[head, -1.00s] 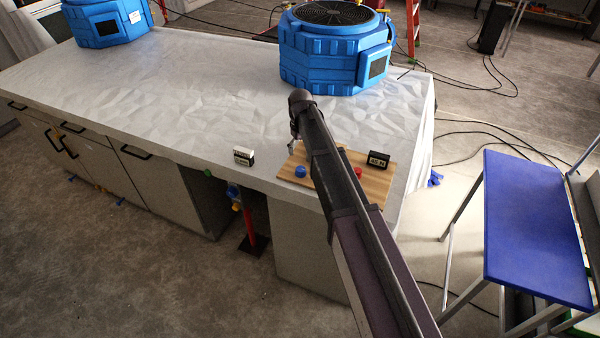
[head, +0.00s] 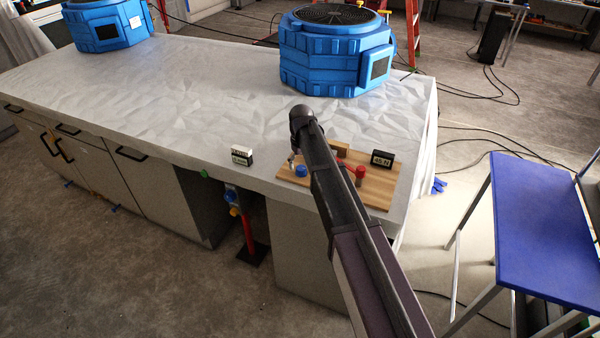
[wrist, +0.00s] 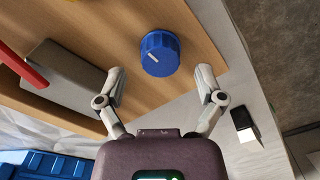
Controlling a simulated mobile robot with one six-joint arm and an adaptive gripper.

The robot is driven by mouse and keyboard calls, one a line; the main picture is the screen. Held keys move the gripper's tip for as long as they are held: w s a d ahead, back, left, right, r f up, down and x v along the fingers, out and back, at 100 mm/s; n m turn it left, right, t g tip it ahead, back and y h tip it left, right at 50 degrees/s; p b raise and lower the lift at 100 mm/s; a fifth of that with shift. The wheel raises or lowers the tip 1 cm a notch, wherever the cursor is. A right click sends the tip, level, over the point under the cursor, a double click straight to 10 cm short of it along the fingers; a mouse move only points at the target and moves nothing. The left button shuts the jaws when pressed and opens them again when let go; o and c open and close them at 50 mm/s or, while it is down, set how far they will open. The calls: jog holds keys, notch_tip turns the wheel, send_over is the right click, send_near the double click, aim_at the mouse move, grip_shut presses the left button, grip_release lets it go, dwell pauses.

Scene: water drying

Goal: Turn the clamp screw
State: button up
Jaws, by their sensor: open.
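A blue ribbed knob (head: 301,170) with a white mark on top sits on a wooden board (head: 378,193) at the table's near right corner. It also shows in the wrist view (wrist: 160,55). My gripper (wrist: 160,82) is open and empty, with one fingertip on each side of the knob in that picture. Whether they touch it cannot be told. In the head view my arm hides most of the gripper. A red knob (head: 360,171) stands right of my arm, with a tan block (head: 340,147) behind. Which part is the clamp screw is not clear.
A small black display (head: 382,159) stands on the board's right. A small black-and-white block (head: 242,156) stands left of the board. A large blue fan unit (head: 335,55) stands behind. A blue-topped bench (head: 548,235) stands right of the table. The left tabletop is mostly clear.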

jog(key=shift+f+b, duration=0.75)
jog(key=shift+f, duration=0.3)
jog(key=c, duration=1.1)
jog(key=shift+a, duration=0.15)
jog(key=shift+c, duration=0.2)
